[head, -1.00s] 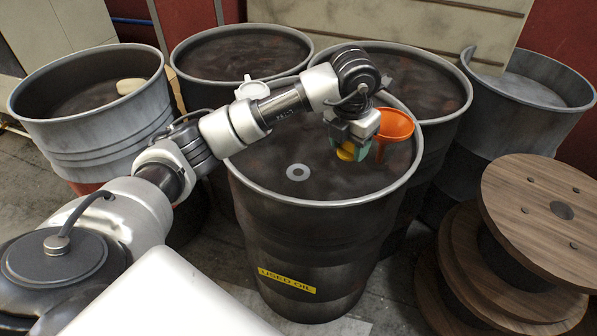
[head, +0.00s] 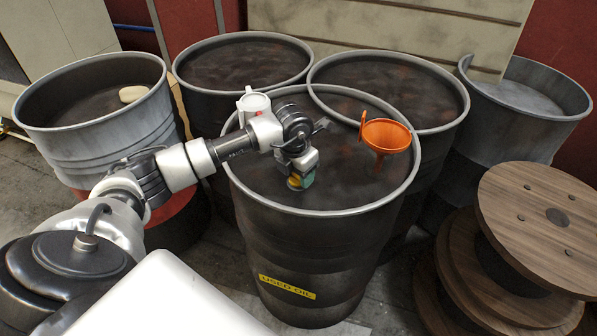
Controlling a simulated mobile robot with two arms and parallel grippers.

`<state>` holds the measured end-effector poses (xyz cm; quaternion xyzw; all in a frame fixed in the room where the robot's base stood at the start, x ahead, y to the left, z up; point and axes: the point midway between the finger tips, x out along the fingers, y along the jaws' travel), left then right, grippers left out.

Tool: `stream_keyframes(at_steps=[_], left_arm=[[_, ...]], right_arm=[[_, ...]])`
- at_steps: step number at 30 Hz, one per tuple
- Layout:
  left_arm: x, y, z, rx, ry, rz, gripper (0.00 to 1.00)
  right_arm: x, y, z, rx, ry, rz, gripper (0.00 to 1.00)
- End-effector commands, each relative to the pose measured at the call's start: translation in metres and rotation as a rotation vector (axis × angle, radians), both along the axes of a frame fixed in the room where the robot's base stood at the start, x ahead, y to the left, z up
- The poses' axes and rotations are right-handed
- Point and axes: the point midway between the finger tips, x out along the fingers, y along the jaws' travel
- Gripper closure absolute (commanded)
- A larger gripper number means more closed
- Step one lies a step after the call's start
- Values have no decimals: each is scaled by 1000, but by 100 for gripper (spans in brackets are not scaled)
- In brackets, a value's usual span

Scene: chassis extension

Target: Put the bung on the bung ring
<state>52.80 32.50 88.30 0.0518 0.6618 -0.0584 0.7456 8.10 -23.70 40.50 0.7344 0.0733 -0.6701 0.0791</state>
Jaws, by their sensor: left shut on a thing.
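The yellow bung (head: 293,183) is in my left gripper (head: 300,180), low over the top of the middle drum marked USED OIL (head: 330,240). The gripper is shut on it, with greenish fingertips beside the bung. The grey bung ring on the drum top is hidden behind the gripper and bung, so I cannot tell whether the bung touches it. My right gripper is out of view.
An orange funnel (head: 386,136) stands in the drum top, right of my gripper. The drum's raised rim (head: 414,170) surrounds the work area. Other drums stand behind and beside it, and wooden spools (head: 535,220) stand at the right.

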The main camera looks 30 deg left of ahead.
Motion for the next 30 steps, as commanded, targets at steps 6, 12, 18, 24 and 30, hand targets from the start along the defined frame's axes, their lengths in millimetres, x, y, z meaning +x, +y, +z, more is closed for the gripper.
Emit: stream_keyframes(at_steps=[6, 12, 18, 24, 30], left_arm=[[0, 0, -4, 0, -3, -1, 76], [0, 0, -8, 0, -2, -1, 49], [0, 0, -7, 0, -1, -1, 25], [0, 0, -7, 0, -1, -1, 25], [0, 0, 8, 0, -4, -1, 25]], right_arm=[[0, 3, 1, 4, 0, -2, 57], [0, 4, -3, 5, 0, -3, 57], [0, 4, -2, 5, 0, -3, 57], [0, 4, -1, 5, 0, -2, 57], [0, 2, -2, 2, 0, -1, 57]])
